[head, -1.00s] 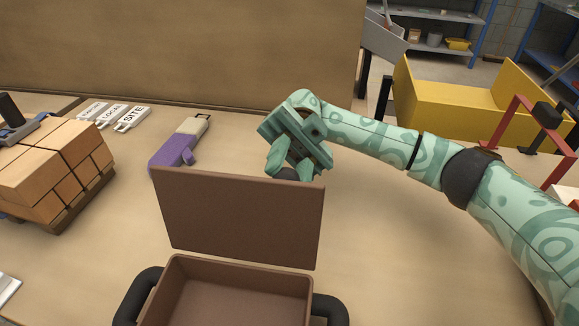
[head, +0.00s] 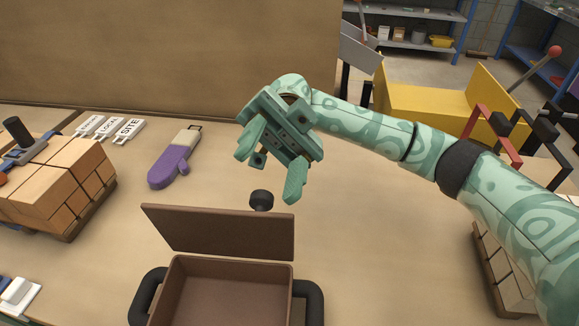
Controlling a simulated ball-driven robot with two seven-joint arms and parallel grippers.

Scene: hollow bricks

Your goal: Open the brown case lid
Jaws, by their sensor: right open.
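The brown case (head: 225,290) stands open at the bottom middle, and its inside looks empty. Its brown lid (head: 215,232) is raised at the back edge and leans backward. A dark round knob (head: 261,200) shows just behind the lid's top edge; I cannot tell how it joins the lid. My right gripper (head: 268,172) is above and behind the lid. Its fingers are spread wide, with nothing between them, and it is apart from the knob. My left gripper is not in view.
A purple-sleeved tool (head: 172,165) lies behind the case. White labelled tags (head: 128,128) lie at the back left. A strapped brick stack (head: 55,185) stands left, and another pallet of bricks (head: 500,270) at the right is partly hidden by my arm. Table right of the case is clear.

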